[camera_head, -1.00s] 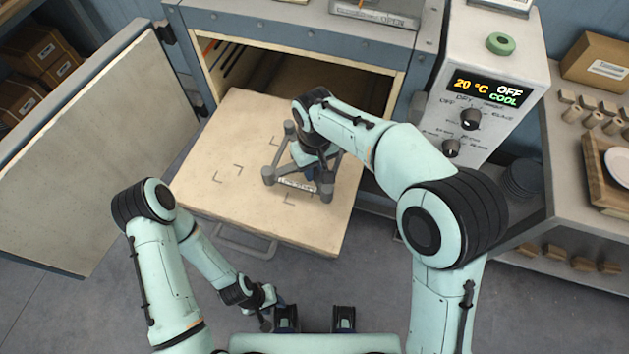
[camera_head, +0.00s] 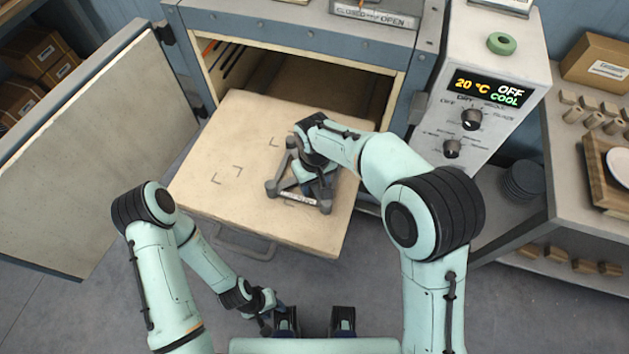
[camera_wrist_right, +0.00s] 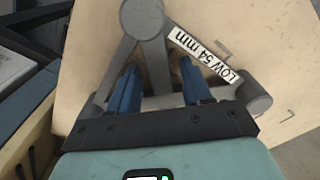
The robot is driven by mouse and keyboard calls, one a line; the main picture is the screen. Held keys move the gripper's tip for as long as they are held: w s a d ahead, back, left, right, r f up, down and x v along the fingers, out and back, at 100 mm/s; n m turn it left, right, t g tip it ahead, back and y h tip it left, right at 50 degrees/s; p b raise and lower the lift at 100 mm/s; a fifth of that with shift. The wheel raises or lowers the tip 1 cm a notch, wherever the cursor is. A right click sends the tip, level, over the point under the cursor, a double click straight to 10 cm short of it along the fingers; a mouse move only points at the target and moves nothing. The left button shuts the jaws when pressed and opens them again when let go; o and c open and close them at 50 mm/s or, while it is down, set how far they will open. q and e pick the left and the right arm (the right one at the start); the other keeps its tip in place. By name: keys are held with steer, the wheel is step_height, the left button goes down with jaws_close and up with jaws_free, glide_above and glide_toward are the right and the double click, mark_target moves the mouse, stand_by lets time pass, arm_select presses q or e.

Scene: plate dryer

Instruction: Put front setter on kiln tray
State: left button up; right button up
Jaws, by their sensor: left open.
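The setter (camera_head: 273,188) is a grey triangular frame with round corner posts. It appears to rest on the front right part of the beige kiln tray (camera_head: 205,150). Its "LOW 54 mm" label (camera_wrist_right: 205,55) shows in the right wrist view. My right gripper (camera_head: 314,180) is over the setter. In the right wrist view its two blue fingers (camera_wrist_right: 158,85) stand either side of the middle bar, with visible gaps between fingers and bar. My left gripper (camera_head: 268,318) is open and empty, low in the head view, in front of the tray.
The kiln chamber (camera_head: 300,75) is open behind the tray, its door (camera_head: 95,150) swung out to the left. Corner marks (camera_head: 228,173) show on the bare left tray. A control box (camera_head: 485,90) and a shelf table (camera_head: 570,190) stand to the right.

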mark_target(314, 186)
arm_select(q)
steer(key=shift+w+r+p, duration=0.25)
steer(key=shift+r+p, duration=0.15)
steer(key=shift+r, duration=0.05)
steer(key=shift+w+r+p, duration=0.2)
steer(key=shift+r+p, duration=0.15)
steer(key=shift+r, duration=0.1)
arm_select(e)
step_height(314, 186, up, 12)
steer(key=shift+r, duration=0.2)
